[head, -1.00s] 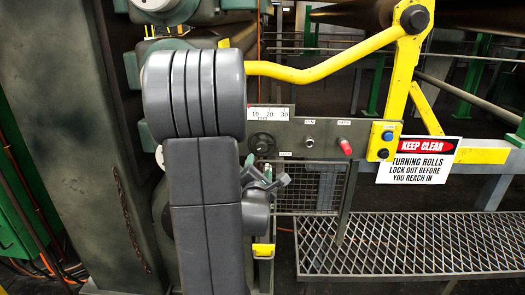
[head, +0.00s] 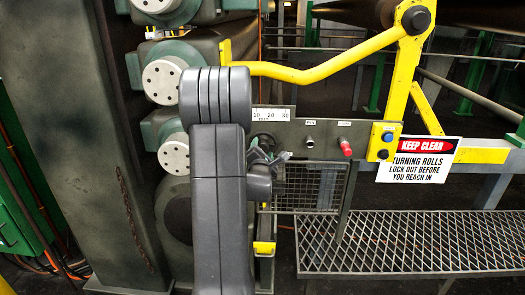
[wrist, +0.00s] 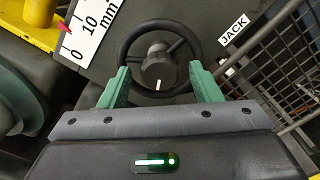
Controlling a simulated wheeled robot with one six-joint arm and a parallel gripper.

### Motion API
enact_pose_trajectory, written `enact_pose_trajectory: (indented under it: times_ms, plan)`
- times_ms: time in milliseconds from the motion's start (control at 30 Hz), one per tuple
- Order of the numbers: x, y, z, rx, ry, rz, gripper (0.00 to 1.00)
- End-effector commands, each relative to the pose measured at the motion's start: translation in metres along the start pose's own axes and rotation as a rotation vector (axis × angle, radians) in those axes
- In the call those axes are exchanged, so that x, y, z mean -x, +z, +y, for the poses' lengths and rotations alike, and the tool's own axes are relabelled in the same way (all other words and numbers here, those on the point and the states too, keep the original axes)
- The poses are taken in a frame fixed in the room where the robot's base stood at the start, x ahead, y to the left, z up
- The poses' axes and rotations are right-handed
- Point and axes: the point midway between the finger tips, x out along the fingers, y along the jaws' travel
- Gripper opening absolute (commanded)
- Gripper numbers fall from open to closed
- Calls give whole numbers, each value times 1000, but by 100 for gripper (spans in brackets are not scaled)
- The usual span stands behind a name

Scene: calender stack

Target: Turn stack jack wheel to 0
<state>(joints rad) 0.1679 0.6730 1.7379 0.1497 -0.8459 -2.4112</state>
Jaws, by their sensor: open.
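The black jack wheel (wrist: 158,57) is in the wrist view, with a round hub and a white mark at the hub's lower edge. My gripper (wrist: 160,77) is open, its two green fingers on either side of the wheel's lower part. I cannot tell whether they touch the rim. In the head view the wheel (head: 264,142) is partly hidden by my gripper (head: 262,156). A white millimetre scale (wrist: 90,27) shows 0 and 10, with a red pointer (wrist: 64,26) at its edge, apparently between them. The scale also shows in the head view (head: 271,114).
A JACK label (wrist: 233,33) is right of the wheel. The panel carries a red knob (head: 345,146) and a blue button (head: 388,136). A yellow rail (head: 320,72) passes above, a mesh guard (head: 310,186) below. Rolls with pale end caps (head: 162,80) stand left.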

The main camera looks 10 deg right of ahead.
Motion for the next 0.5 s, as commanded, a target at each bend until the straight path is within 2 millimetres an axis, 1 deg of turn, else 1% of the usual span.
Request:
enact_pose_trajectory:
  times_ms: [33,67,100,267,300,500]
  plan:
    - [0,0,0,0,0,0,58]
    - [0,0,0,0,0,0,54]
    - [0,0,0,0,0,0,46]
    - [0,0,0,0,0,0,15]
    - [0,0,0,0,0,0,13]
    - [0,-1,-1,-12,0,0,13]
